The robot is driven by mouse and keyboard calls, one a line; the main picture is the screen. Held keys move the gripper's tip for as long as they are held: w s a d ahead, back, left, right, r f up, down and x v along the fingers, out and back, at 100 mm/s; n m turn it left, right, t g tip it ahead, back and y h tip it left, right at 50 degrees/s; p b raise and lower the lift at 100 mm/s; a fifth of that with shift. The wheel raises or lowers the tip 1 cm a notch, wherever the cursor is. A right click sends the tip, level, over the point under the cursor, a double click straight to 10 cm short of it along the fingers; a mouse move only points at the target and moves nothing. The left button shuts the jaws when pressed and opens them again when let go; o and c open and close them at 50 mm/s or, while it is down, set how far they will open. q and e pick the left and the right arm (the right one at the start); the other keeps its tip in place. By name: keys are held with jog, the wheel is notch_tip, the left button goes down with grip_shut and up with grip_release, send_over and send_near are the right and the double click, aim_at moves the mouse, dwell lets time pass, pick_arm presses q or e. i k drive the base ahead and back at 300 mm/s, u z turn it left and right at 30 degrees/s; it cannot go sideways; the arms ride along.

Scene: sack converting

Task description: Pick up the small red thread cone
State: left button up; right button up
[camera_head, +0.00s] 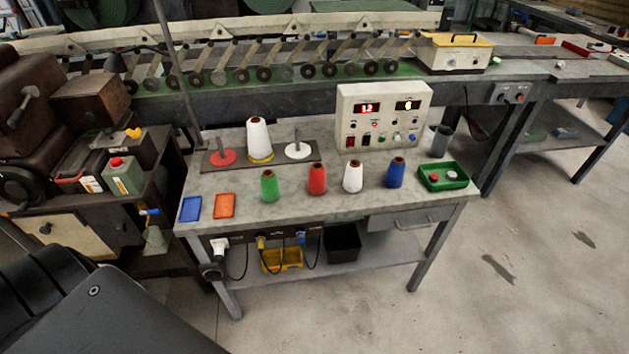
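The small red thread cone (317,179) stands upright on the grey worktable (290,205). It is in a row between a green cone (269,187) on its left and a small white cone (352,177) on its right. A blue cone (395,173) stands at the right end of the row. No gripper is near the red cone. Neither gripper shows in the head view. A dark arm or body part of mine fills the lower left corner.
A large white cone (259,139) stands on a spindle plate behind the row, beside empty red and white discs. A control box (380,116) stands behind the small white and blue cones. A green tray (442,177) is right. Blue and orange trays (224,206) lie left. Floor at right is clear.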

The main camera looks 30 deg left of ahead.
aim_at(316, 185)
jog(key=u, duration=2.15)
jog(key=k, duration=1.3)
jog(key=u, duration=0.9)
jog(key=i, duration=1.6)
jog(key=z, duration=1.1)
jog(key=i, duration=0.75)
jog(key=z, duration=0.65)
